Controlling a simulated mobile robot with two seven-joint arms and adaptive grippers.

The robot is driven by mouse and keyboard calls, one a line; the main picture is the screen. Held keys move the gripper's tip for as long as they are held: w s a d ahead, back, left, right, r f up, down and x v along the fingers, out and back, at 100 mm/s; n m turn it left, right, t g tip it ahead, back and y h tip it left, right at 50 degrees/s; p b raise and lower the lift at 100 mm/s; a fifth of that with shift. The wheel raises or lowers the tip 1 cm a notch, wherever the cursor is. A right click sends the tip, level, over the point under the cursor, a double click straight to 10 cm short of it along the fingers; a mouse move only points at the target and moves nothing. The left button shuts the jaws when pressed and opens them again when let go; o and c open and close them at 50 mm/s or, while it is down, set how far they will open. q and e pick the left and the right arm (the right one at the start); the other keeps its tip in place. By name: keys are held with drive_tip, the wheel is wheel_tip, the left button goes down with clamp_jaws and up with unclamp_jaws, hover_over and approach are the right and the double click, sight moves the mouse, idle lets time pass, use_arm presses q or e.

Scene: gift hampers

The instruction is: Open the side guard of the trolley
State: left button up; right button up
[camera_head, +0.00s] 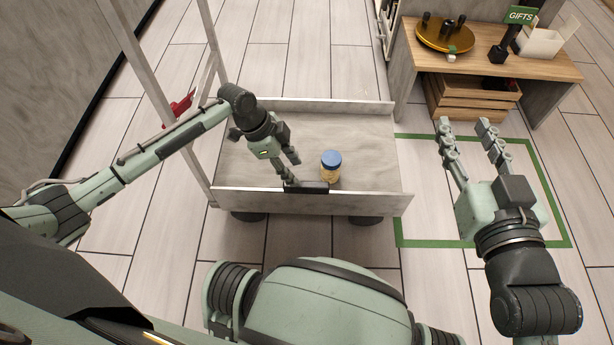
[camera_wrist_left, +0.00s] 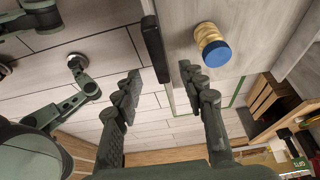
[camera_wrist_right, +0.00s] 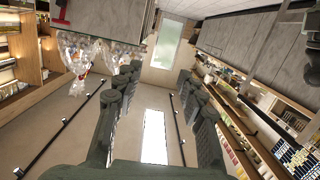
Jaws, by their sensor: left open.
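The trolley (camera_head: 365,128) stands in front of me with a flat grey deck. Its near side guard (camera_head: 365,202) is an upright low panel along the near edge, with a black handle (camera_head: 306,187) on its top edge. My left gripper (camera_head: 289,169) is open at the guard, right by the handle. In the left wrist view the handle (camera_wrist_left: 155,48) shows between the open fingers (camera_wrist_left: 160,78), nearer the left finger; I cannot tell whether they touch. My right gripper (camera_head: 464,126) is open and empty, right of the trolley.
A jar with a blue lid (camera_head: 330,164) stands on the deck close behind the guard. A green floor outline (camera_head: 480,243) lies under my right gripper. A wooden bench (camera_head: 490,66) with a gold turntable and a crate (camera_head: 472,98) below it is at the back right.

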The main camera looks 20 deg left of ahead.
sight(305, 184)
use_arm(q)
drive_tip(key=b+x, duration=0.1)
drive_tip(key=x, duration=0.5)
drive_tip(key=shift+s+d+f, duration=0.15)
drive_tip(key=shift+d+f, duration=0.05)
drive_tip(key=shift+f, duration=0.05)
drive_tip(key=shift+d+f+b, duration=0.1)
drive_tip(key=shift+f+b, duration=0.15)
drive_tip(key=shift+b, duration=0.05)
use_arm(e)
drive_tip(key=s+a+r+t+y, duration=0.1)
drive_tip(key=a+r+t+y, duration=0.1)
drive_tip(key=r, duration=0.6)
drive_tip(key=shift+s+a+t+y, duration=0.3)
drive_tip(key=shift+a+t, duration=0.25)
drive_tip(key=shift+t, duration=0.45)
use_arm(q)
drive_tip(key=shift+c, duration=0.2)
use_arm(e)
drive_tip(key=shift+r, duration=0.1)
use_arm(q)
clamp_jaws()
